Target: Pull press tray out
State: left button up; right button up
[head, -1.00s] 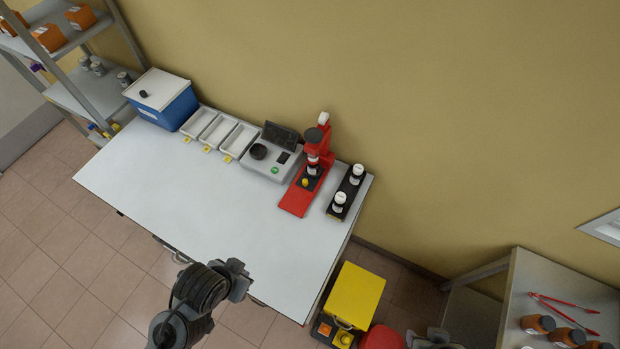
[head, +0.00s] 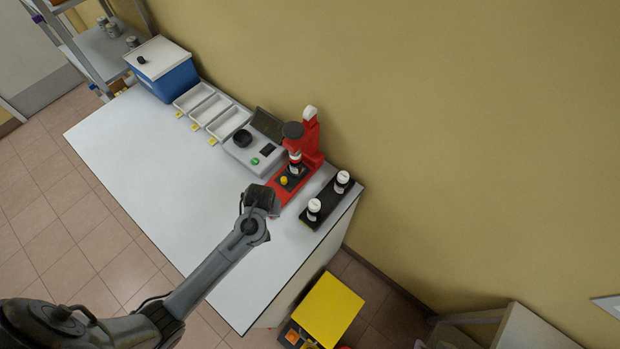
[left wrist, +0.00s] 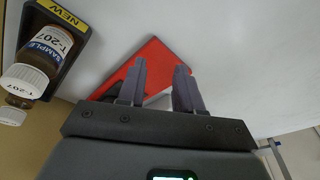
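The red press (head: 311,137) stands near the right end of the white table. Its dark tray (head: 295,181) with a yellow knob (head: 284,181) lies low at the press's front, under the press head. My left gripper (head: 266,199) is above the front end of the red base, just short of the knob. In the left wrist view the two fingers (left wrist: 160,68) are apart with nothing between them, over the red base (left wrist: 152,58). The knob is not visible there and the tray is mostly hidden behind the gripper. My right gripper is not in view.
A black stand (head: 327,205) with two white-capped bottles is right of the press; a bottle labelled T-207 (left wrist: 48,45) shows in the left wrist view. A grey device (head: 253,150) with a dark screen is left of the press. The table's front (head: 160,175) is clear.

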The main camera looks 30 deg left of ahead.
pick_arm(q)
jog(key=t+b, duration=0.1)
jog(key=b, duration=0.1)
send_near(284, 180)
jog(key=s+f, duration=0.2)
jog(key=s, duration=0.2)
jog(key=w+r+t, duration=0.1)
jog(key=w+r, duration=0.1)
jog(key=w, duration=0.1)
jog(key=b+x, duration=0.2)
jog(key=x, duration=0.8)
jog(key=shift+w, duration=0.1)
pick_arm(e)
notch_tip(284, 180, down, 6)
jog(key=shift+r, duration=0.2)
pick_arm(q)
jog(key=shift+c, duration=0.3)
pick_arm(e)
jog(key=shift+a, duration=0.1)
pick_arm(q)
grip_shut()
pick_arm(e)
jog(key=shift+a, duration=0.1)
